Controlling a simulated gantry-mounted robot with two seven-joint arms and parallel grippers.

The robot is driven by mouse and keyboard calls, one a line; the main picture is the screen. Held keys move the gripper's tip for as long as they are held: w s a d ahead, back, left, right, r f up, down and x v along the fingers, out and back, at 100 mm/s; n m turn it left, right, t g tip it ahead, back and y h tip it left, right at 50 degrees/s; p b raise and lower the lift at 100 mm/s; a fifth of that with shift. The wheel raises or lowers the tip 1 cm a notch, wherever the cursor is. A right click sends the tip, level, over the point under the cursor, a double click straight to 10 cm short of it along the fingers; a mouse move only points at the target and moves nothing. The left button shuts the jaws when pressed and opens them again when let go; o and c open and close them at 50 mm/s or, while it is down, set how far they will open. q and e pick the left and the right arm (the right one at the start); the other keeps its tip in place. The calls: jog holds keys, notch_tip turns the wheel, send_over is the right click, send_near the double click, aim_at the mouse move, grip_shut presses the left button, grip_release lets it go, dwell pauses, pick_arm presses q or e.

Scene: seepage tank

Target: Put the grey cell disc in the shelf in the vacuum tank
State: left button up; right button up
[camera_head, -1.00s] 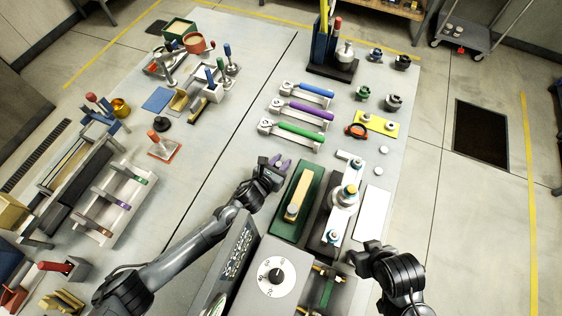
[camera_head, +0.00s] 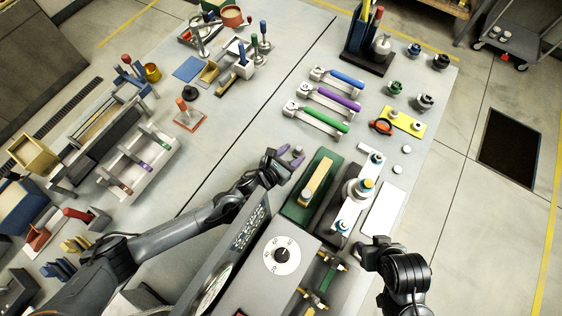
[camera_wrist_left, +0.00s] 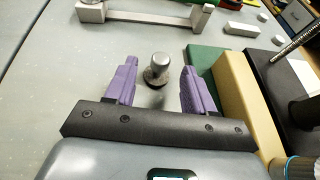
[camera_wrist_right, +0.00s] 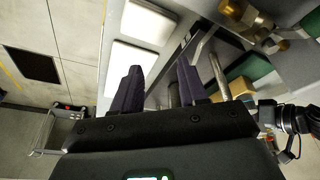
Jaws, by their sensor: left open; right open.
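A pale shelf (camera_head: 138,165) with green, purple and red marks on its bars stands at the left in the head view. I cannot make out a grey disc in it. A grey box with a white dial (camera_head: 282,256) stands at the near middle; whether it is the vacuum tank I cannot tell. My left gripper (camera_head: 291,157) is open, left of the green block. In the left wrist view a silver knob (camera_wrist_left: 158,68) shows between its purple fingers, apart from both. My right gripper (camera_head: 360,254) is open at the lower right, near the box; its fingers look empty in its wrist view.
A green block with a yellow bar (camera_head: 313,184) and a white plate (camera_head: 383,208) lie right of my left gripper. Blue, purple and green-handled tools (camera_head: 318,119) lie beyond it. The table between shelf and left gripper is largely clear.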

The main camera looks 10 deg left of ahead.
pick_arm(q)
jog(key=v, duration=0.5)
jog(key=shift+s+a+r, duration=0.1)
jog(key=shift+s+a, duration=0.1)
jog(key=shift+s, duration=0.05)
jog(key=shift+s+a+r, duration=0.1)
jog(key=shift+s, duration=0.05)
